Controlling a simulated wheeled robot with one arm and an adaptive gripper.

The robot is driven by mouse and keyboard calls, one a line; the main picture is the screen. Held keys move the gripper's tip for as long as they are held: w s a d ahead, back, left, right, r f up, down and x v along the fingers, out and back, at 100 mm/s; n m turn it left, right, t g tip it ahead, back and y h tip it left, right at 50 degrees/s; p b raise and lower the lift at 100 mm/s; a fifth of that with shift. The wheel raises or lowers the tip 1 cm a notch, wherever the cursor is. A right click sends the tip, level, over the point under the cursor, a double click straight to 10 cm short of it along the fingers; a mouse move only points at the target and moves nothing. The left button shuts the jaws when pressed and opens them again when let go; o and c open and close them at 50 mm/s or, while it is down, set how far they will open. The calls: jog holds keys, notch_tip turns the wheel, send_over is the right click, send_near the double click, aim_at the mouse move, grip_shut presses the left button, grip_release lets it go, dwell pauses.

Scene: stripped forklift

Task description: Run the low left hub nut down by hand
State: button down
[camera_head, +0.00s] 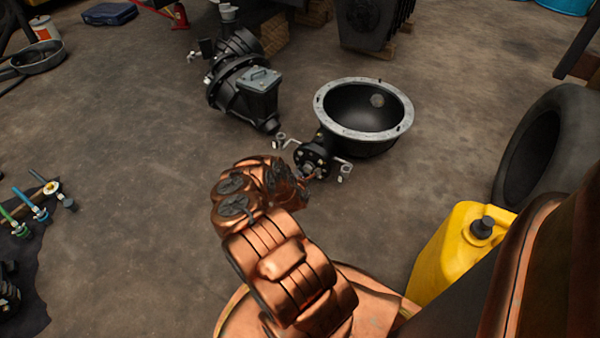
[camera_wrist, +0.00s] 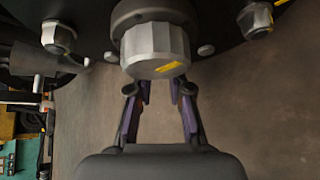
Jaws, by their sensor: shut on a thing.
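A large grey hex nut (camera_wrist: 155,48) with a yellow paint mark is in the upper middle of the wrist view, on a dark round face. My gripper (camera_wrist: 160,92) has its two purple-padded fingers on either side of this nut and is shut on it. The nut hides part of the fingertips. Smaller nuts show at left (camera_wrist: 58,36) and right (camera_wrist: 255,20). In the head view, the black hub (camera_head: 312,157) stands on the housing's near side, just beyond my arm's end. My wrist mostly covers the gripper there, and I cannot tell the held nut's position on the hub.
A black bowl-shaped housing with a grey rim (camera_head: 320,102) rests behind the hub. A black pump-like unit (camera_head: 258,95) stands to its left. A yellow can (camera_head: 455,250) and a tyre (camera_head: 575,135) are at right. Open floor (camera_head: 130,130) lies at left.

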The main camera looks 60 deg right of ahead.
jog(key=shift+w+r, duration=0.15)
jog(key=shift+r, duration=0.05)
jog(key=c, duration=1.3)
grip_release()
jog(key=shift+w, duration=0.1)
jog(key=shift+o, duration=0.2)
jog(key=shift+g, duration=0.3)
jog(key=shift+w+f+n+g+b, duration=0.1)
jog(key=shift+f+n+g+b, duration=0.05)
jog(key=shift+n+g+b, duration=0.75)
jog(key=shift+f+n+g+b, duration=0.1)
jog(key=shift+n+g+b, duration=0.4)
jog(key=shift+b, duration=0.65)
jog(key=shift+y+b, duration=0.3)
jog(key=shift+b, duration=0.05)
